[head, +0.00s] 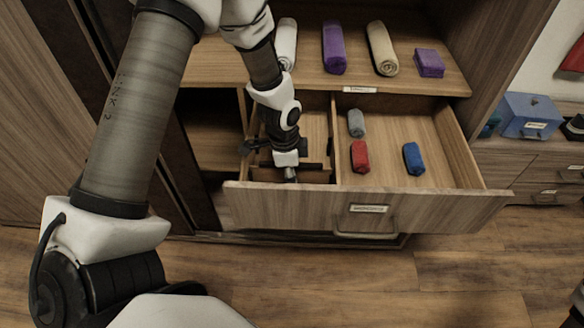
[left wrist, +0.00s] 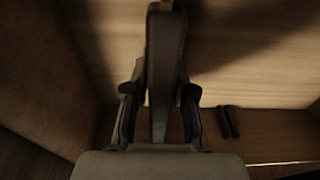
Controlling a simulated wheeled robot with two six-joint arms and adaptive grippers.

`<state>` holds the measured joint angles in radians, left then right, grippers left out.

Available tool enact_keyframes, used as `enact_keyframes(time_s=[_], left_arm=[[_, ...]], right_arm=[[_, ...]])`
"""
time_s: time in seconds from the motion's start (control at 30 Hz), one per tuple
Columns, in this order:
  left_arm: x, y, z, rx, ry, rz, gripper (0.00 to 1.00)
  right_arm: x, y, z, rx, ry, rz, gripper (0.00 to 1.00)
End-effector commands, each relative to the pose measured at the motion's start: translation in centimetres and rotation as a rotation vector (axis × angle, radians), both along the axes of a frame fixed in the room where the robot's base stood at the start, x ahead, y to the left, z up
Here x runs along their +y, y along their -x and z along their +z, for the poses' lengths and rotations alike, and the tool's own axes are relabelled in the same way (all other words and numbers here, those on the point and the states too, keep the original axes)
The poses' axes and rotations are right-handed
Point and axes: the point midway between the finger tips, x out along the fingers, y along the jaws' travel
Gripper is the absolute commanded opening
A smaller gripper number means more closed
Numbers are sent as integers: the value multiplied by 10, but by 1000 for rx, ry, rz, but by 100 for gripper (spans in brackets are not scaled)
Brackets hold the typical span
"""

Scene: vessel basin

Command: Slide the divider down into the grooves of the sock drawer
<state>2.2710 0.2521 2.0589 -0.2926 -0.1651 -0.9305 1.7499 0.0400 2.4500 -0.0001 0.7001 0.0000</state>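The sock drawer (head: 365,213) is pulled out, with a lengthwise wall splitting it into a left and a right part. My left gripper (head: 289,172) points down into the left part, close behind the drawer front. In the left wrist view, the divider (left wrist: 166,50) is a dark, thin board seen nearly edge-on between the fingers of my left gripper (left wrist: 161,80). The fingertips lean in against its sides, so the gripper looks shut on it. The arm and gripper hide much of the divider in the head view. I cannot see the grooves clearly, nor how deep it sits.
The drawer's right part holds grey (head: 356,123), red (head: 361,156) and blue (head: 414,158) rolls. The shelf above holds white, purple (head: 334,48) and beige (head: 382,49) rolls and a purple folded cloth (head: 429,63). A blue box (head: 530,116) stands at right. Floor before the drawer is clear.

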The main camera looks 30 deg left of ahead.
Motion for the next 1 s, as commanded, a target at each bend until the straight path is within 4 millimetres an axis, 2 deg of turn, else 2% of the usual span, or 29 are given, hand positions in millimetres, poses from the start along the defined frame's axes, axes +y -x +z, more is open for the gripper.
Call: enact_keyframes(time_s=[0.37,0.47,0.7,0.8,1.0], left_arm=[[0,0,6,-1,0,0,35],[2,0,22,-3,2,0,35],[8,3,83,-6,1,0,35],[11,5,103,-5,0,0,35],[13,7,119,0,0,0,35]], right_arm=[[0,0,0,0,0,0,40],[0,0,0,0,0,0,40],[0,0,0,0,0,0,40],[0,0,0,0,0,0,40],[0,0,0,0,0,0,40]])
